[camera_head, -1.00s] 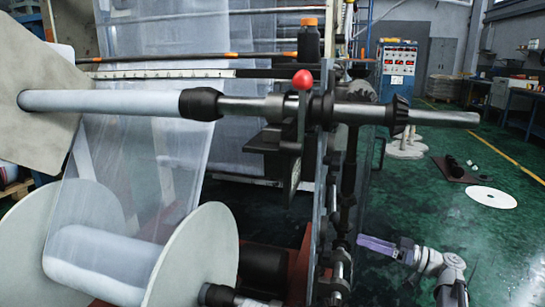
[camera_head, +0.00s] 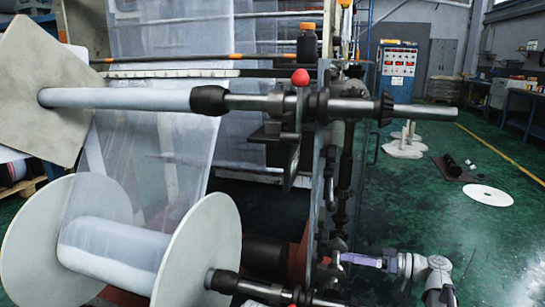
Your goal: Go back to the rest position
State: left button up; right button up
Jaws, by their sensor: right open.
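My right gripper (camera_head: 346,257) shows low at the right of centre, with its purple fingers pointing left towards the side frame of the film machine. It is open, and I see nothing between its fingers. In the picture its tips overlap the edge of the machine's metal fittings; I cannot tell whether they touch. My grey right arm comes in from the bottom right. My left gripper is not in view.
A film roll with round white flanges (camera_head: 200,245) stands at the lower left. A roller shaft (camera_head: 420,110) with a red knob (camera_head: 300,78) crosses above. Green floor (camera_head: 420,215) is open at right, with a white disc (camera_head: 488,195) on it. A control cabinet (camera_head: 397,75) stands behind.

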jog(key=s+a+f+m+g+h, duration=0.2)
jog(key=s+a+f+g+h, duration=0.15)
jog(key=a+f, duration=0.35)
jog(key=s+d+f+m+g+h, duration=0.15)
jog(key=s+f+m+h, duration=0.25)
jog(key=s+f+h, duration=0.85)
jog(key=s+a+n+g, duration=0.25)
jog(key=s+a, duration=0.25)
jog(key=a, duration=0.6)
notch_tip(320, 180, up, 39)
jog(key=p, duration=3.9)
jog(key=shift+f+n+t+h, duration=0.15)
jog(key=shift+n+t+h, duration=0.15)
jog(key=shift+n+t, duration=0.05)
jog(key=shift+d, duration=0.15)
